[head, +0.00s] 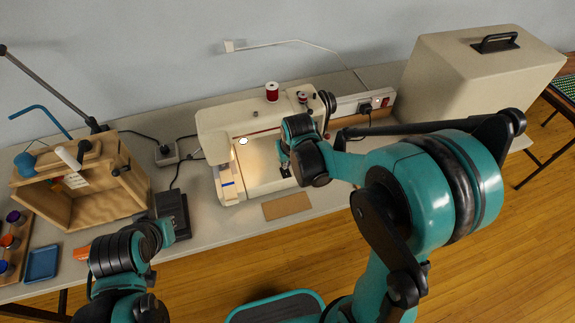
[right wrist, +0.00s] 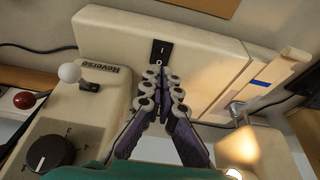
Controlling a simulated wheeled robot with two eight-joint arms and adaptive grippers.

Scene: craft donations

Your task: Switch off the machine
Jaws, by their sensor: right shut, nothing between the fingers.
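The machine is a cream sewing machine (head: 215,121) on the table; its lamp glows. In the right wrist view, a black rocker switch (right wrist: 161,50) sits on its cream body (right wrist: 205,60), with a line mark at the upper end and a ring mark at the lower end. My right gripper (right wrist: 160,76) is shut and empty, its fingertips at the ring end; I cannot tell whether they touch. In the head view my right gripper (head: 285,172) is in front of the machine and the switch is hidden.
A power strip (head: 350,107) lies behind, a cream case (head: 470,80) at right, a wooden box (head: 85,205) and black pedal (head: 172,212) at left.

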